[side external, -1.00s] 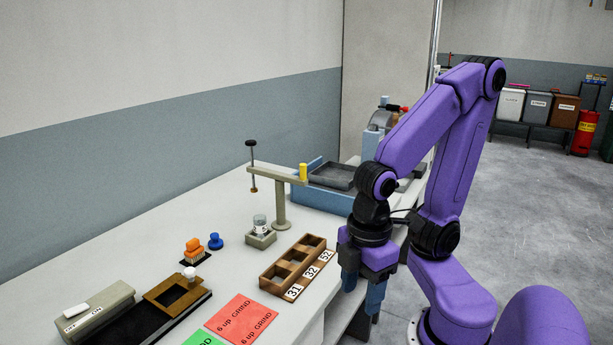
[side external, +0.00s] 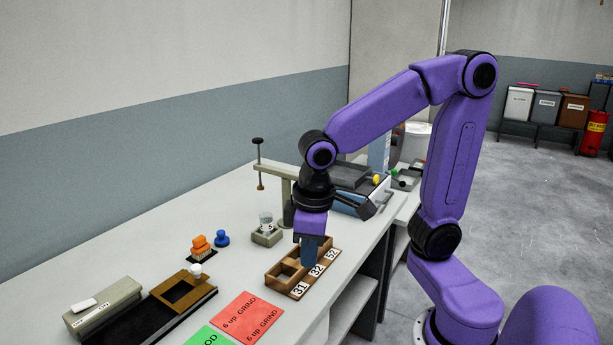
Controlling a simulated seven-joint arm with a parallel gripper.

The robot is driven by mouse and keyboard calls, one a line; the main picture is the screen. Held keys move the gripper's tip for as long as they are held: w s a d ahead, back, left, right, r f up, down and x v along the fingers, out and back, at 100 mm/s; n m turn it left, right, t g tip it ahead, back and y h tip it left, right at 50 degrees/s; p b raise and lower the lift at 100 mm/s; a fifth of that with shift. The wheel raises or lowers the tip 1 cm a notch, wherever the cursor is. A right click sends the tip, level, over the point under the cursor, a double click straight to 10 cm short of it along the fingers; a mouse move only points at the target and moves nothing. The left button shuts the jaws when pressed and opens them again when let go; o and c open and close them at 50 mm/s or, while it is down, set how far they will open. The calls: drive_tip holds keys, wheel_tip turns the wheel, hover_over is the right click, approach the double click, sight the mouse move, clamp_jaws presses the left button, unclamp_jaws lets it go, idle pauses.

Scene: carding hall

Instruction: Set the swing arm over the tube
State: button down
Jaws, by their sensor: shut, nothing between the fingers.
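The swing arm (side external: 276,168) is a pale beige bar on an upright post (side external: 287,209). A threaded rod (side external: 260,166) with a black knob and brass tip hangs at its left end. The clear tube (side external: 265,219) stands upright in a small grey-beige block (side external: 267,237), in front of and left of the post. The rod's tip shows above the tube in the picture; I cannot tell whether it lines up over it. My gripper (side external: 310,262) is shut and empty, pointing down just in front of the post, over the wooden tray. My wrist hides the bar's right end.
The wooden compartment tray (side external: 274,284) numbered 31, 32, 52 lies below my gripper. Orange and blue knobbed pieces (side external: 200,244) stand left. A brown frame (side external: 181,288), switch box (side external: 95,307) and red card (side external: 248,316) are at the front. A blue scale-like unit (side external: 347,203) is behind.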

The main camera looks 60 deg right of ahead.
drive_tip(key=w+d+r+m+h, duration=0.1)
drive_tip(key=w+d+r+m, duration=0.1)
drive_tip(key=w+d+m, duration=0.5)
drive_tip(key=w+d+r+m+h, duration=0.1)
drive_tip(key=w+d+r+m, duration=0.15)
drive_tip(key=w+m, duration=0.45)
drive_tip(key=w+d+r+m+g+h, duration=0.1)
drive_tip(key=w+d+m, duration=0.3)
drive_tip(key=d, duration=0.4)
drive_tip(key=w+d+r+m+h, duration=0.1)
drive_tip(key=w+d+m, duration=0.35)
drive_tip(key=d, duration=0.25)
drive_tip(key=d+f, duration=0.8)
drive_tip(key=f, duration=0.1)
drive_tip(key=shift+s+d, duration=0.25)
drive_tip(key=shift+s, duration=0.2)
drive_tip(key=shift+m, duration=0.25)
